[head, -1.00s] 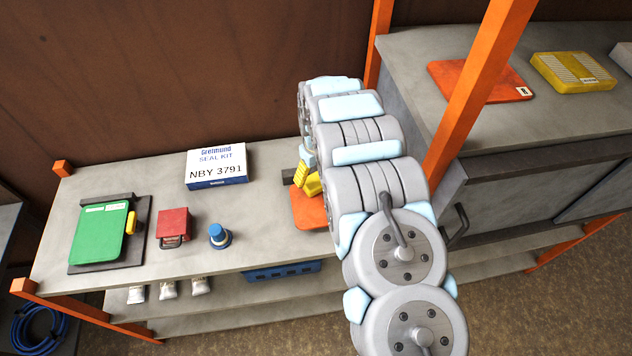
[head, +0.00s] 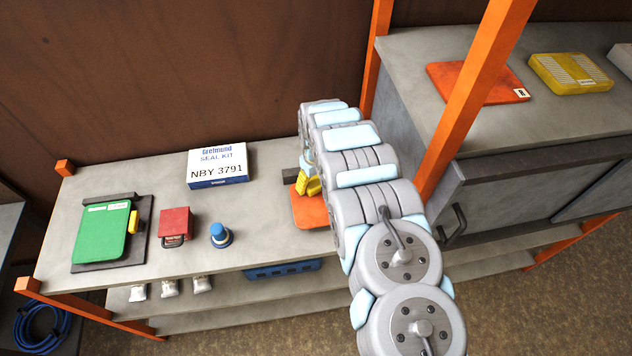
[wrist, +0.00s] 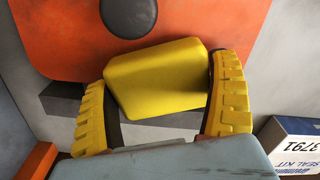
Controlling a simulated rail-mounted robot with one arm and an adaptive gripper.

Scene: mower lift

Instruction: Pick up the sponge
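The yellow sponge (wrist: 160,78) sits over an orange board, between my gripper's two yellow-ribbed fingers in the wrist view. My gripper (wrist: 160,85) is open around it, one finger at each short end. Little gap shows at either side, and I cannot tell whether the pads touch it. In the head view the sponge (head: 314,187) shows as a small yellow patch beside my gripper (head: 305,184), partly hidden by my arm. The orange board (head: 309,213) lies on the shelf, its right part hidden by my arm.
A dark bar (wrist: 62,103) lies beside the board. An orange post (head: 470,95) and grey cabinet (head: 520,185) are close right.

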